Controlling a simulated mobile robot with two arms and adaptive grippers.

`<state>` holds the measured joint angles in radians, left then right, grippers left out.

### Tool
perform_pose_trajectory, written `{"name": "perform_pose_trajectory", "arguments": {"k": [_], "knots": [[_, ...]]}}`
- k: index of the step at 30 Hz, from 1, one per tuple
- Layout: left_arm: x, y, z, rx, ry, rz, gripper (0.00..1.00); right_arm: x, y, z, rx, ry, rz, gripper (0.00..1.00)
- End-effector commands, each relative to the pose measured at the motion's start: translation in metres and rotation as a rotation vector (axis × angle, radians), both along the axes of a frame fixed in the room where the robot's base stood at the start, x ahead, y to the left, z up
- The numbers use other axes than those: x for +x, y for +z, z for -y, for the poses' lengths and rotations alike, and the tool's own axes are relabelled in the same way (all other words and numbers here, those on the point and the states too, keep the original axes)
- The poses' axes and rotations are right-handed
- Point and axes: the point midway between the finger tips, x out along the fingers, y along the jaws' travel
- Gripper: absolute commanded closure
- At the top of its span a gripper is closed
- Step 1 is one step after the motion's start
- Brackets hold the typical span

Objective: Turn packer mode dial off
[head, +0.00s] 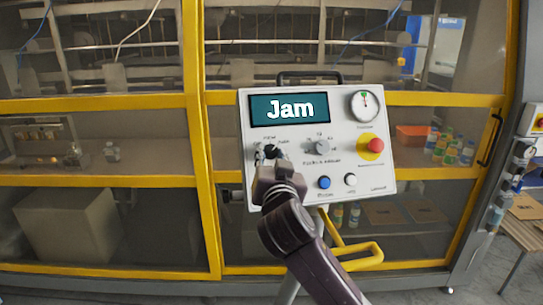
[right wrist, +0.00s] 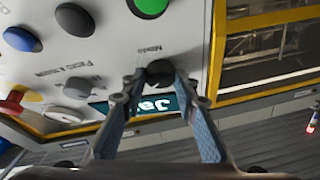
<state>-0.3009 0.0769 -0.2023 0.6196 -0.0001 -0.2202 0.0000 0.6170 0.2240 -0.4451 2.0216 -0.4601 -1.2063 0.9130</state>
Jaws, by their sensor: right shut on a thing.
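The white control panel (head: 306,171) stands in front of the packer, with a display (head: 289,109) reading "Jam". The mode dial is a dark round knob (right wrist: 160,72) on the panel, below the word "Mode" in the right wrist view. My right gripper (right wrist: 158,80) has one finger on each side of this knob and is shut on it. In the head view my right gripper (head: 270,156) reaches the panel's left part and hides most of the dial, so its pointer setting cannot be read. My left gripper is not in view.
To the right of the mode dial are a grey dial (head: 320,147) and a red stop button (head: 375,146) on yellow. A blue button (head: 324,183) and a white button (head: 350,180) sit below. A gauge (head: 365,105) is at the upper right. Yellow-framed packer doors stand behind.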

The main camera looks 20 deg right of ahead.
Motion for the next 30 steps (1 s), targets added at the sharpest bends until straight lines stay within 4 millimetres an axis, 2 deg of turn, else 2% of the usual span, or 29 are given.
{"name": "perform_pose_trajectory", "arguments": {"k": [8, 14, 30], "knots": [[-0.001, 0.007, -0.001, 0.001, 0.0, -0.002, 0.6, 0.0, 0.001, 0.002, -0.066, 0.037, -0.009, 0.97], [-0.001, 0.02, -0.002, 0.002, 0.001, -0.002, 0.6, -0.001, 0.002, 0.004, -0.186, 0.107, -0.023, 0.97], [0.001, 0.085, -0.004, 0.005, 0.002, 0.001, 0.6, 0.0, 0.009, 0.01, -0.628, 0.362, -0.072, 0.97]]}}
